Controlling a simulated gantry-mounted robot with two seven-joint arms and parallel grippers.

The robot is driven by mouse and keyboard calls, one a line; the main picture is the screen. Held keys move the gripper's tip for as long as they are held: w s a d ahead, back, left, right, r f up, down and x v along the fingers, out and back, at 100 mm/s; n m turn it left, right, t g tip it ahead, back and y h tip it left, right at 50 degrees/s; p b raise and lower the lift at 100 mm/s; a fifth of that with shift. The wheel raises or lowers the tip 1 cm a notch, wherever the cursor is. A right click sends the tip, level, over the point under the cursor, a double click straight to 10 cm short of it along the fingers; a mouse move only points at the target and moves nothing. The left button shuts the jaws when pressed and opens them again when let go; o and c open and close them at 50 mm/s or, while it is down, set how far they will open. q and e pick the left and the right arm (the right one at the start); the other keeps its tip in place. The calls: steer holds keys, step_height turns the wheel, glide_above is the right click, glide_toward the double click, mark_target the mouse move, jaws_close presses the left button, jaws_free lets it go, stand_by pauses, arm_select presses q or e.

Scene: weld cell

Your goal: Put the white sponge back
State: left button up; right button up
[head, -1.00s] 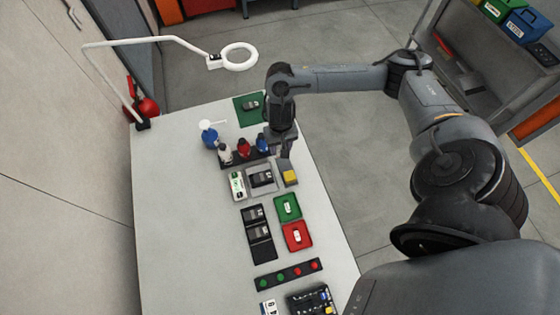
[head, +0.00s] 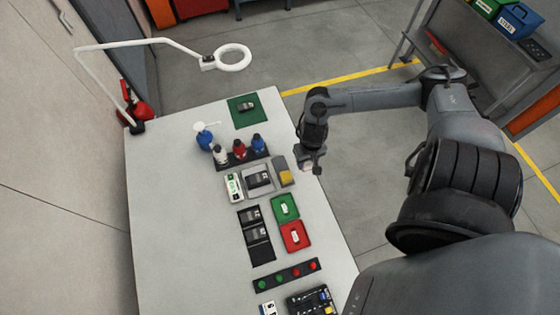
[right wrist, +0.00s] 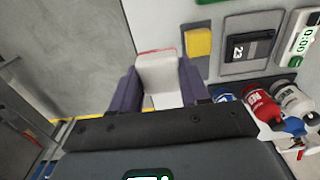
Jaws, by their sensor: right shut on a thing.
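My right gripper (head: 311,165) is beside the table's right edge, to the right of the grey tray (head: 279,162). In the right wrist view its dark fingers (right wrist: 160,90) are shut on the white sponge (right wrist: 160,72), one on each side. The sponge has a reddish far edge and is apart from the tray. A yellow sponge (head: 286,176) sits in the near part of the grey tray; it also shows in the right wrist view (right wrist: 198,42). The tray's far part is bare. My left gripper is not in view.
Bottles with white, red and blue bodies (head: 240,150) stand in a dark rack left of the tray. A device numbered 23 (head: 258,180) lies beside the tray. Green (head: 278,201) and red (head: 284,229) trays lie nearer. The table's left side (head: 180,220) is clear.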

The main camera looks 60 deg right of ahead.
steer(key=b, duration=0.2)
glide_above(280, 164)
step_height(280, 164, down, 7)
steer(key=shift+r, duration=0.1)
steer(key=shift+f+b, duration=0.55)
steer(key=shift+f, duration=1.5)
steer(key=shift+f, duration=0.1)
steer(key=o, duration=1)
